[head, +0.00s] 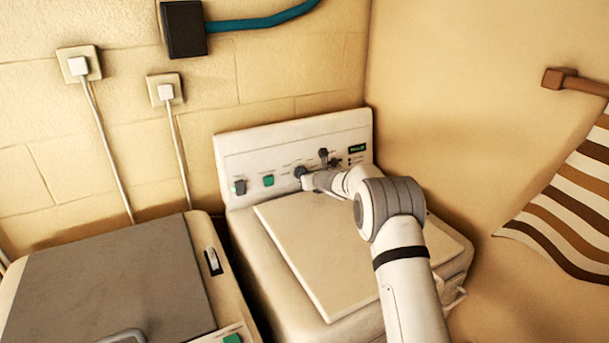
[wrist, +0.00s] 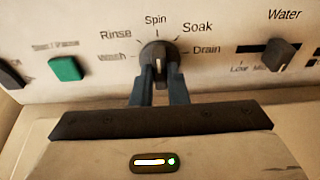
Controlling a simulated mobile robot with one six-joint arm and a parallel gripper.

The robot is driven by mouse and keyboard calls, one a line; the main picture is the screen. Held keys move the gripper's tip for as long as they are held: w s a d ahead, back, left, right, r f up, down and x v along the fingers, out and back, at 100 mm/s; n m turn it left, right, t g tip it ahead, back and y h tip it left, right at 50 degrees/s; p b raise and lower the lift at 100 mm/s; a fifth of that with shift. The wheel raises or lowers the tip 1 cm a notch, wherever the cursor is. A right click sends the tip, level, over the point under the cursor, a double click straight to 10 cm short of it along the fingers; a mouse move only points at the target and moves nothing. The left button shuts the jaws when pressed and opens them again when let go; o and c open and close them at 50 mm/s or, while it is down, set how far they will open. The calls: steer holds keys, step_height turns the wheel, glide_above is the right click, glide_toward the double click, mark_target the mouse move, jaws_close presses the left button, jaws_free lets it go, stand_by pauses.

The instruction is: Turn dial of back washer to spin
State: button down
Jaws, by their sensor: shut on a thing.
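The back washer (head: 335,270) is a white machine against the wall, with a raised control panel (head: 250,152) behind its lid. Its round dark dial (wrist: 158,49) is ringed by the labels Wash, Rinse, Spin, Soak and Drain. Spin is printed straight above it. A pale mark shows on the dial's ridge, which stands about upright; I cannot tell for sure which end is the pointer. My gripper (wrist: 159,82) is shut on the dial, one finger on each side. In the head view my gripper (head: 305,179) reaches the panel and partly hides the dial.
A green button (wrist: 67,69) and a dark knob (wrist: 9,75) lie left of the dial. A Water control (wrist: 278,55) lies right. Another washer with a grey lid (head: 110,280) stands at the left. A striped towel (head: 570,200) hangs on the right wall.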

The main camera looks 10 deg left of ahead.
steer(key=shift+s+f, duration=0.1)
steer(key=shift+f, duration=0.4)
steer(key=c, duration=1.7)
jaws_free()
steer(key=shift+r, duration=0.1)
steer(key=shift+o, duration=1.3)
steer(key=shift+r, duration=0.25)
steer(key=shift+b+v, duration=1.75)
steer(key=shift+v, duration=2.15)
